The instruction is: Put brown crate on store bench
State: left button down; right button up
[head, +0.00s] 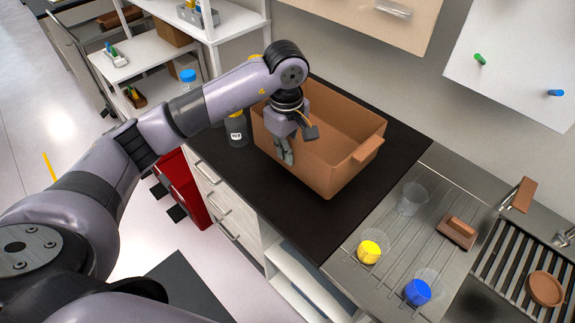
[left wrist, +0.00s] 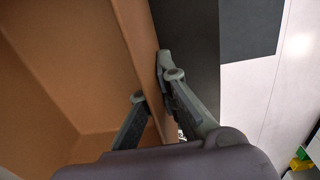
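The brown crate (head: 345,112) is an open, empty-looking box standing upright on a dark counter top (head: 310,215). My left gripper (head: 298,146) is at its near-left wall, pointing down. One finger is inside the crate and the other outside, with the wall between them. The fingers look spread apart in the head view. In the left wrist view the crate wall (left wrist: 128,50) runs between the fingertips (left wrist: 153,88); contact on both sides is not clear. My right gripper is not in view. I cannot tell which surface is the store bench.
A steel sink counter (head: 345,278) with cups and a brown sponge-like block (head: 458,232) lies to the right. White shelves (head: 225,30) stand at the back left. A red cabinet (head: 185,190) is below the arm.

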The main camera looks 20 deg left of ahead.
aim_at(288, 170)
pick_arm(q)
notch_tip(288, 170, down, 7)
jog(key=shift+f+p, duration=0.1)
jog(key=shift+p, duration=0.7)
jog(key=c, duration=2.3)
grip_release()
jog(key=shift+f+b, duration=0.15)
jog(key=shift+b, duration=0.15)
jog(key=o, duration=0.5)
jog(key=shift+r, duration=0.35)
notch_tip(288, 170, up, 12)
jog(key=b, duration=0.3)
jog(key=shift+s+b, duration=0.15)
jog(key=shift+b, duration=0.15)
jog(key=shift+f, duration=0.1)
